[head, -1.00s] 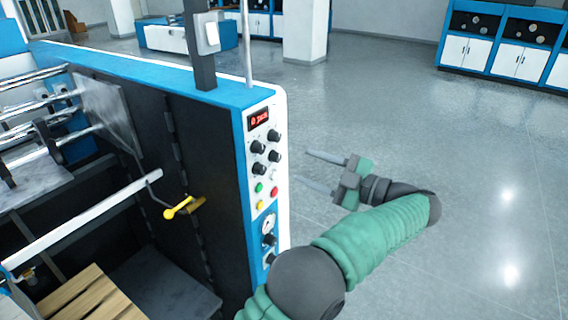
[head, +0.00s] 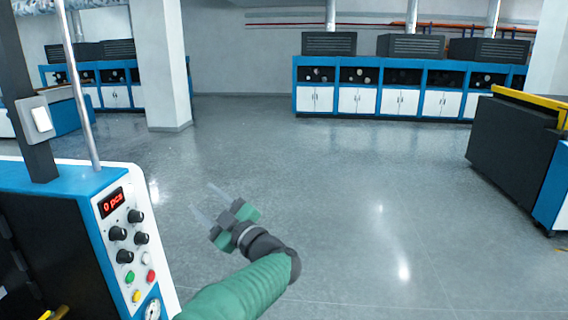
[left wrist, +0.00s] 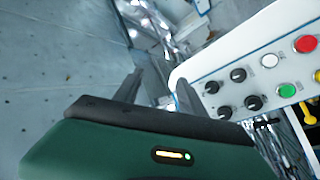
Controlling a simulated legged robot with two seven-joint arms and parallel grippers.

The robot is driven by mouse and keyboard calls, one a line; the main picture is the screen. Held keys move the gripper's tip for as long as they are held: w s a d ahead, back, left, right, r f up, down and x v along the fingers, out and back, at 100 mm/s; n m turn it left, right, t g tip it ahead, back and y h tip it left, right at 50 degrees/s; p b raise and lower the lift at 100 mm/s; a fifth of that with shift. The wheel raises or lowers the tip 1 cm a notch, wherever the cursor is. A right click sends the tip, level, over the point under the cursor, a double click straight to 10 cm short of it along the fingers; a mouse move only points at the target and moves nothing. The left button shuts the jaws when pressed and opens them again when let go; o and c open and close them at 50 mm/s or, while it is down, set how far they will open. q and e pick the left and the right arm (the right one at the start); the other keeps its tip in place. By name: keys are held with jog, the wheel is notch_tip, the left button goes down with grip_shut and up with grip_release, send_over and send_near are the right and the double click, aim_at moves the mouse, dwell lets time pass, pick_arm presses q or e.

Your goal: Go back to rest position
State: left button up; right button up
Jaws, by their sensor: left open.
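My left gripper (head: 212,207) is open and empty, held over the grey floor just right of the laminating machine (head: 84,182). Its two thin fingers point up and left in the head view. In the left wrist view the dark fingers of my left gripper (left wrist: 158,85) are apart with nothing between them. The machine's control panel (left wrist: 262,75), with black knobs and red, green, white and yellow buttons, lies right of the fingers there, apart from them as far as I can tell. My right gripper is in neither view.
The floor (head: 370,220) ahead and to the right is clear. A blue and white cabinet row (head: 400,101) stands at the back wall. A dark machine with a yellow top edge (head: 511,147) is at right. A pillar (head: 163,70) stands behind the laminating machine.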

pick_arm(q)
jog(key=s+d+f+m+t+h, duration=0.1)
jog(key=d+f+m+h, duration=0.1)
jog(key=f+m+h, duration=0.55)
jog(key=s+d+f+m+t+h, duration=0.1)
jog(key=s+d+f+m+h, duration=0.15)
jog(key=f+m+h, duration=0.5)
jog(key=s+a+f+m+g, duration=0.1)
jog(key=s+f+g, duration=0.3)
jog(key=s, duration=0.6)
jog(key=s+a+f+m+g, duration=0.1)
jog(key=s+f+g, duration=0.3)
jog(key=s+f, duration=0.5)
jog(key=s+a+f+m+g, duration=0.1)
jog(key=s+f+g, duration=0.3)
jog(key=s+f, duration=0.3)
jog(key=s, duration=0.4)
jog(key=shift+a+f+h, duration=0.15)
jog(key=shift+a+h, duration=0.15)
jog(key=shift+h, duration=0.1)
